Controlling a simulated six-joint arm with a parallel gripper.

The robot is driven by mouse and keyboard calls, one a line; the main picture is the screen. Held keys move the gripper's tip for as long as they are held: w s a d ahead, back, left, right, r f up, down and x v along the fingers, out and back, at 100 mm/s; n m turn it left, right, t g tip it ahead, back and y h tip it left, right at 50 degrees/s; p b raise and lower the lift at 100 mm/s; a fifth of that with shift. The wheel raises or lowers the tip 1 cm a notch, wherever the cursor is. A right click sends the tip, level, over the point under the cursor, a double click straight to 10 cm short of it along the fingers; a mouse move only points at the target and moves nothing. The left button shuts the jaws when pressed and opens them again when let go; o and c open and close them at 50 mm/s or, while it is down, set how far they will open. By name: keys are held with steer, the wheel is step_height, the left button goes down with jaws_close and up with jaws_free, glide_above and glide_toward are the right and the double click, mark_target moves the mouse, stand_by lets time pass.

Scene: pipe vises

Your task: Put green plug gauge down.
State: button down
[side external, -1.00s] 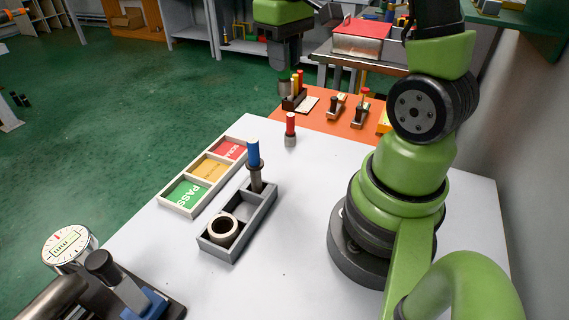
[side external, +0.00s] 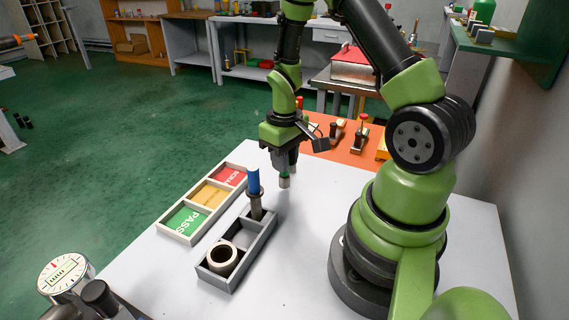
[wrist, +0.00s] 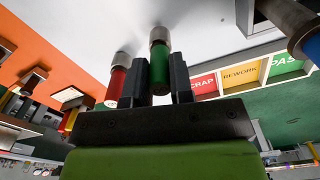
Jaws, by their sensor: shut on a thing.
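My gripper (side external: 284,160) points down over the white table, to the right of the sorting tray's red end. It is shut on the green plug gauge (wrist: 160,65), held by its green handle between both fingers. The gauge's silver end (side external: 284,182) points down at the table; I cannot tell whether it touches. In the wrist view, the red plug gauge (wrist: 117,80) stands close beside the green one, just left of the fingers. In the side view my gripper hides most or all of the red gauge.
A blue plug gauge (side external: 254,181) stands upright in a ring at the grey two-part holder (side external: 231,283); another ring (side external: 222,257) lies in its near compartment. The SCRAP, REWORK and PASS tray (side external: 182,238) lies left. A dial gauge (side external: 66,277) is at front left.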

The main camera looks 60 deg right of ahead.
steer(key=shift+f, duration=0.65)
steer(key=shift+f, duration=0.15)
steer(key=c, duration=1)
jaws_free()
step_height(320, 180, up, 12)
steer(key=shift+f, duration=0.1)
steer(key=s+a+r+t+y, duration=0.1)
steer(key=s+a+r+t, duration=0.2)
steer(key=a+r, duration=0.4)
steer(key=s+a+r+m+t+y, duration=0.1)
steer(key=s+a+r+t, duration=0.3)
steer(key=s+a+r, duration=0.2)
steer(key=shift+s+a+r, duration=0.15)
steer(key=shift+a+r, duration=0.5)
steer(key=shift+a, duration=0.15)
